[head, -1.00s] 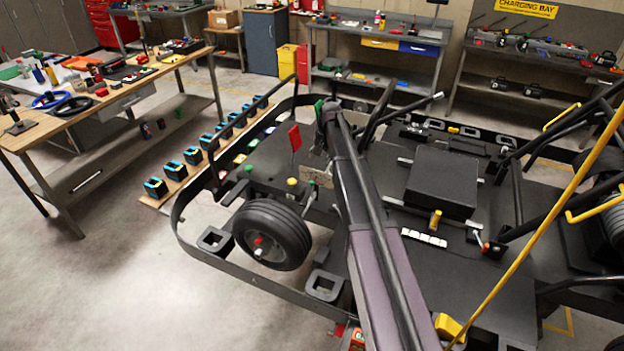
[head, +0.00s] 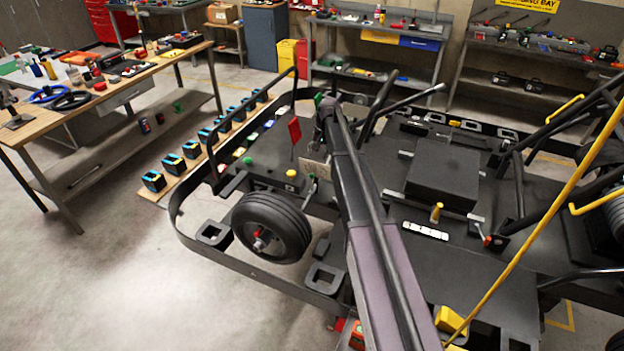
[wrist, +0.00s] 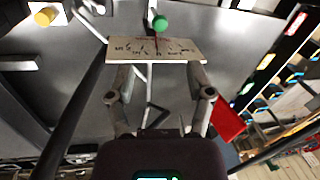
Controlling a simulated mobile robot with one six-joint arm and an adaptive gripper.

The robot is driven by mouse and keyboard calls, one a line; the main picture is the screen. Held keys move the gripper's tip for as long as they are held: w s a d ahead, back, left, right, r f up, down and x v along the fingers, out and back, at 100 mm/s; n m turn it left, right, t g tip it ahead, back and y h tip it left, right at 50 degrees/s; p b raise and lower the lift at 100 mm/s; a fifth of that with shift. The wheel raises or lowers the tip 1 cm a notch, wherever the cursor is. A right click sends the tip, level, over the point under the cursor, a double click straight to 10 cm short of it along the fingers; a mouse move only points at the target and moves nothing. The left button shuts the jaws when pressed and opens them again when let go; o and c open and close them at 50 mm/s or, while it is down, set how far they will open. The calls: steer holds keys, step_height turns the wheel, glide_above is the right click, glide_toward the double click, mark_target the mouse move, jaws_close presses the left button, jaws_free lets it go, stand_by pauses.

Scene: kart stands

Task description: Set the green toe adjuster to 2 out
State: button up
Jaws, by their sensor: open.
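The green toe adjuster shows as a round green knob (wrist: 160,23) at the top middle of the wrist view. A thin dark-red pointer runs down from it onto a pale scale plate (wrist: 190,52), near the plate's middle. The marks are too small to read surely. My gripper (wrist: 160,82) is open and empty, its fingers just below the plate in the picture and apart from the knob. In the head view the scale plate (head: 314,170) is partly hidden behind my arm, and I cannot surely pick out the adjuster there.
A yellow knob (wrist: 45,17) lies left of the plate, and a red flag (wrist: 227,119) stands close to the right finger. In the head view the kart's wheel (head: 271,228) and black bumper rail are in front. A workbench (head: 105,95) stands at the left, with clear floor before it.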

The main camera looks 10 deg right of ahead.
mark_target(312, 175)
steer(key=shift+w+a+f+b, duration=0.15)
steer(key=shift+a+f+b, duration=0.15)
steer(key=shift+f+b, duration=1.5)
steer(key=shift+w+a+f+b, duration=0.15)
steer(key=shift+a+f+b, duration=0.2)
steer(key=shift+f+b, duration=1.5)
steer(key=shift+w+a+f+b, duration=0.15)
steer(key=shift+a+f+b, duration=0.15)
steer(key=shift+f+b, duration=1.5)
steer(key=shift+f, duration=0.2)
jaws_close()
